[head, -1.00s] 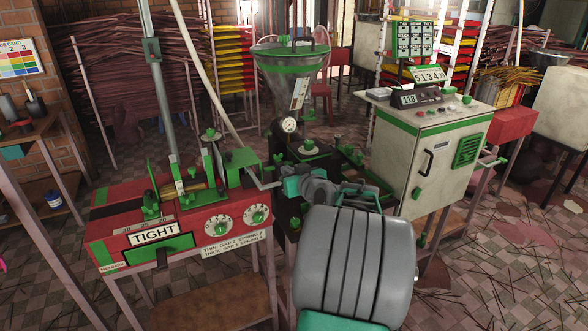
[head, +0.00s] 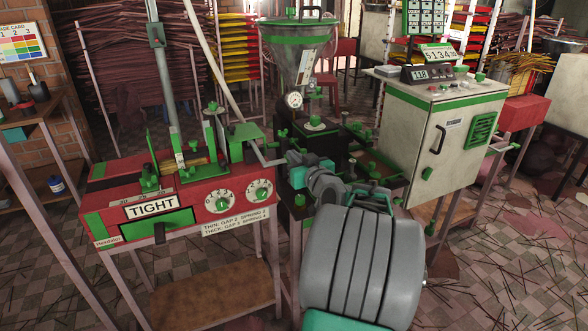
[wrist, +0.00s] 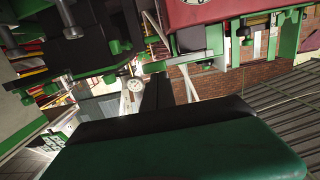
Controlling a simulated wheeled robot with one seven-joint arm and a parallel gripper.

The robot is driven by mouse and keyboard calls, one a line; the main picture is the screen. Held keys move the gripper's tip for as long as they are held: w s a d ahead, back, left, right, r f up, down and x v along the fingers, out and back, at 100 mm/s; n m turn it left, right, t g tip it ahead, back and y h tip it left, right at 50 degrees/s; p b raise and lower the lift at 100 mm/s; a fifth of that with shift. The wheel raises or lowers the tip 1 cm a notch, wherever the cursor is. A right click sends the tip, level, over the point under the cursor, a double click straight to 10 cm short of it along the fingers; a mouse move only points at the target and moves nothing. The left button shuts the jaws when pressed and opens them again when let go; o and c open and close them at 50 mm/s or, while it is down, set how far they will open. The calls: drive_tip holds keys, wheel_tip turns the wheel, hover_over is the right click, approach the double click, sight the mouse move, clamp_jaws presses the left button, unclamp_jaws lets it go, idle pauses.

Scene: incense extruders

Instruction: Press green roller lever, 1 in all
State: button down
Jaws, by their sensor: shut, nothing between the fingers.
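The red machine (head: 188,208) marked TIGHT stands left of centre in the head view. It carries upright green levers (head: 152,160) on top and a green panel with a dark handle on its front. I cannot tell for certain which part is the green roller lever. My gripper (head: 293,160) is shut and empty, just right of the crank; whether they touch is unclear. In the wrist view my gripper's dark and green body (wrist: 185,150) fills the lower part.
A hopper machine with a round gauge (head: 294,100) stands behind my gripper. A white cabinet (head: 440,150) with a control display is to the right. A shelf (head: 22,135) stands at the far left. Floor in front is open, strewn with sticks.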

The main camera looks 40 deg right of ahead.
wheel_tip(320, 180, down, 4)
drive_tip(key=t+b, duration=0.1)
drive_tip(key=b, duration=0.5)
drive_tip(key=shift+r, duration=0.15)
wheel_tip(320, 180, up, 5)
drive_tip(key=s+p, duration=0.1)
drive_tip(key=s, duration=0.1)
drive_tip(key=f+v, duration=0.1)
drive_tip(key=v, duration=0.8)
drive_tip(key=shift+a+f, duration=0.25)
drive_tip(key=shift+a, duration=0.2)
drive_tip(key=shift+s, duration=0.1)
